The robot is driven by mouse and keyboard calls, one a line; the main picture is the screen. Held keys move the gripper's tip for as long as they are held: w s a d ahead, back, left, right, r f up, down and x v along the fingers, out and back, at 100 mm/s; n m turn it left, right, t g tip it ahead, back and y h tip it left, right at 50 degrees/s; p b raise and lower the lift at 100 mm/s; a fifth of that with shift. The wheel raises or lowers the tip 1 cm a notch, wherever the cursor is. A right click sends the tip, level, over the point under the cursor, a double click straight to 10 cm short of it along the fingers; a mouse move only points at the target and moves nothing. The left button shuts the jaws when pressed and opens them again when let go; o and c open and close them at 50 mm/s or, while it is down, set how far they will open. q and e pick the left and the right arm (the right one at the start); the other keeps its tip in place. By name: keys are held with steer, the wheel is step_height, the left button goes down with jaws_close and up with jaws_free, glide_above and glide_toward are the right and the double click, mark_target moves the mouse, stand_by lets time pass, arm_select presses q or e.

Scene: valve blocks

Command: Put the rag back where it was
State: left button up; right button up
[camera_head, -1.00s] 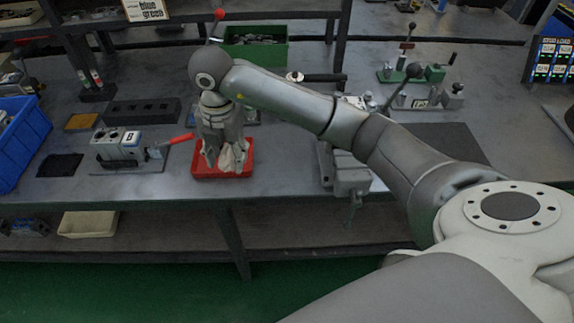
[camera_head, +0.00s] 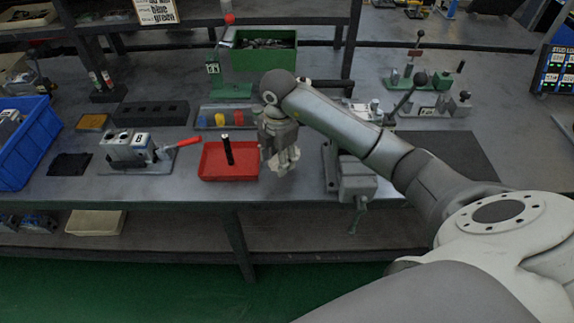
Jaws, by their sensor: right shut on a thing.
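My right gripper (camera_head: 283,165) points down over the bench, just right of the red tray (camera_head: 213,177). It is shut on a pale, crumpled cloth, the rag (camera_head: 289,158), which is partly hidden by the fingers. I cannot tell whether the rag touches the bench top. In the red tray a black upright handle (camera_head: 228,150) stands, with no cloth around it. My left gripper is not in view.
Left of the tray is a valve block marked B (camera_head: 125,148) with a red lever (camera_head: 189,142). A grey vise (camera_head: 355,180) stands close on the right. A green bin (camera_head: 264,50) is behind. A dark flat pad (camera_head: 69,164) and blue crate (camera_head: 28,145) lie left.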

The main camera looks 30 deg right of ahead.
mark_target(286, 175)
steer(key=shift+d+f, duration=0.95)
steer(key=shift+f, duration=0.2)
steer(key=f, duration=0.1)
steer(key=f+p, duration=0.1)
steer(key=f, duration=0.1)
steer(key=shift+s+d+p, duration=0.1)
steer(key=shift+d+p, duration=0.2)
steer(key=shift+f, duration=0.45)
steer(key=shift+f, duration=0.1)
steer(key=o, duration=1)
steer(key=r, duration=0.4)
steer(key=r+b, duration=0.1)
steer(key=r, duration=0.3)
steer(key=r+b, duration=0.1)
steer(key=r, duration=0.3)
steer(key=shift+s+r, duration=0.15)
steer(key=shift+s, duration=0.15)
